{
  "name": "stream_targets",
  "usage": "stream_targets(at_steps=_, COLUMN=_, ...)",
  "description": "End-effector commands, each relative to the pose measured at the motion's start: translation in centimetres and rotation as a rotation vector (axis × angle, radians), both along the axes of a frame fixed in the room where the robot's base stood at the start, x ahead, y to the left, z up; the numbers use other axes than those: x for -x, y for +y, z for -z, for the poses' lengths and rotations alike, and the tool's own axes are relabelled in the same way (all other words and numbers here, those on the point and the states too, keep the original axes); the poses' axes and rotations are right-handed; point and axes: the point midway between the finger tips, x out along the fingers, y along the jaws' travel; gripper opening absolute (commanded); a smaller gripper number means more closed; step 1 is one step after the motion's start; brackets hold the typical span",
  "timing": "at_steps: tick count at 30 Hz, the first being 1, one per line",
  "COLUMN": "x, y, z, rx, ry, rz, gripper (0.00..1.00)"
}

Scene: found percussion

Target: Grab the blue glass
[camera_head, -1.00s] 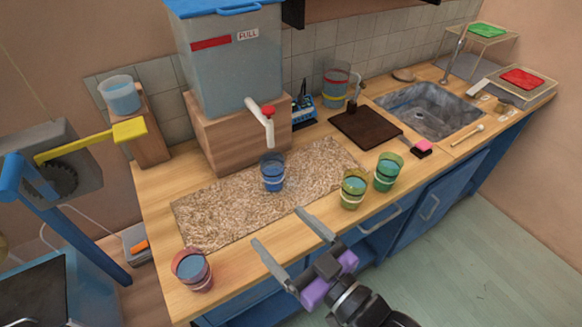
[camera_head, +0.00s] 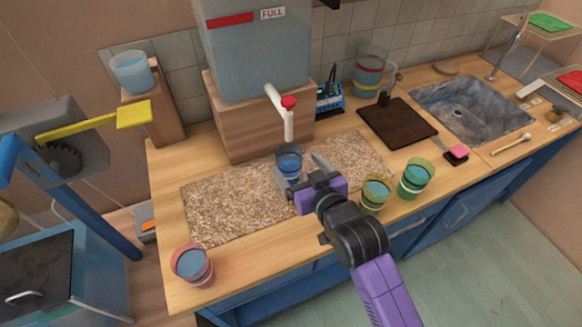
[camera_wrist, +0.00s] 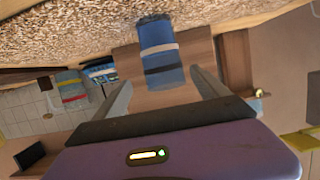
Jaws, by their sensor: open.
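The blue glass (camera_head: 289,162) stands upright on the speckled mat (camera_head: 225,208), below the tap of the water tank. My gripper (camera_head: 299,170) is open at the glass, with one finger to its left and one to its right in the head view. In the wrist view the blue glass (camera_wrist: 160,52) appears upside down, with a pale band, centred just beyond the open fingertips (camera_wrist: 158,80). The fingers do not appear to touch it. My gripper partly hides the lower part of the glass in the head view.
A yellow-green glass (camera_head: 374,195) and a green glass (camera_head: 416,178) stand right of my gripper. A red glass (camera_head: 192,265) stands at the front left. The tap (camera_head: 284,108) hangs over the mat from the tank (camera_head: 255,55). A dark board (camera_head: 397,122) lies behind right.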

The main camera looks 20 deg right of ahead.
Motion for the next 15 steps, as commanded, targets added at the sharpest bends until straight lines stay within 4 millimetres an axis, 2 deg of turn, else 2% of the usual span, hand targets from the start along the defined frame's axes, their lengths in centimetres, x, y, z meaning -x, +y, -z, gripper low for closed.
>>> stream_targets(at_steps=9, x=-3.7, y=0.6, z=1.4, rx=0.0, ry=-0.002, rz=0.0, gripper=0.84)
stream_targets(at_steps=15, x=-4.5, y=0.6, z=1.8, rx=0.0, ry=-0.002, rz=0.0, gripper=0.84)
